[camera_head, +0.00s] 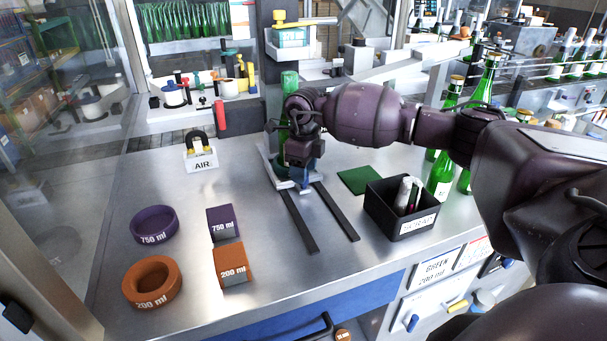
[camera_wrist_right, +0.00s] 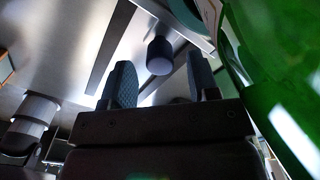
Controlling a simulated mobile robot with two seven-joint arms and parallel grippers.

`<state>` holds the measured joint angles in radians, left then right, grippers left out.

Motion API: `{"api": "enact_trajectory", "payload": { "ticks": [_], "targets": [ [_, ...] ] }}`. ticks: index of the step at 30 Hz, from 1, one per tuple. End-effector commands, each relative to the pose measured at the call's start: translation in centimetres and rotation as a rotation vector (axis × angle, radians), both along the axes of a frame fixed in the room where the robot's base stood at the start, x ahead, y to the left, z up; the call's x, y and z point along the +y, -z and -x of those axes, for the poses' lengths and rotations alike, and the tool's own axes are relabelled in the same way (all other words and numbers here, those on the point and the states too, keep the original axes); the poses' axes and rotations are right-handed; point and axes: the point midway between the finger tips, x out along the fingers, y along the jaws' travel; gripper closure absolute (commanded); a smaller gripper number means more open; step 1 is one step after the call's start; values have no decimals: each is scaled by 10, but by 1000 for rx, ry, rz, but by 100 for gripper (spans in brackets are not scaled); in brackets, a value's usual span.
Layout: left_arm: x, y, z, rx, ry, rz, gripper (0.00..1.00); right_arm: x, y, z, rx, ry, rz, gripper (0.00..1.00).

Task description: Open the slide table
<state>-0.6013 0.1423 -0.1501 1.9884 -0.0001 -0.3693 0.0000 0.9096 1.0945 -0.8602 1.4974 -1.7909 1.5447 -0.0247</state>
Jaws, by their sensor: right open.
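The slide table (camera_head: 268,165) is a pale metal carriage at the back end of two dark rails (camera_head: 335,212) on the steel worktop. A green bottle (camera_head: 289,82) stands upright at it, partly hidden behind my right arm. My right gripper (camera_head: 304,175) points down over the front of the carriage and hides much of it. In the right wrist view, the gripper (camera_wrist_right: 162,82) is open, with a dark rounded knob (camera_wrist_right: 160,56) showing between and beyond its fingertips. I cannot tell whether they touch it. Green glass fills the right side there. My left gripper is out of view.
A black scrap box (camera_head: 400,222) and a green pad (camera_head: 359,180) lie right of the rails. Purple (camera_head: 154,226) and orange rings (camera_head: 152,283) and two blocks (camera_head: 231,263) lie left. The AIR stand (camera_head: 201,160) is behind. Green bottles (camera_head: 440,178) stand right. The rails' front stretch is clear.

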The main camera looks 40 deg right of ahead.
Motion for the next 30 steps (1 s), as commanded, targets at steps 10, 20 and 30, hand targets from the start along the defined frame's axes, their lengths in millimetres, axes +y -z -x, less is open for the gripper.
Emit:
{"api": "enact_trajectory", "payload": {
  "ticks": [10, 20, 30],
  "targets": [
    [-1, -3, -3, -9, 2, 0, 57, 0, 19, 0, 1, -1, -1, 45],
    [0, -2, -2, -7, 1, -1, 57, 0, 19, 0, 1, -1, -1, 65],
    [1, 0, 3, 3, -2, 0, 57, 0, 19, 0, 0, -1, -1, 100]
  ]
}}
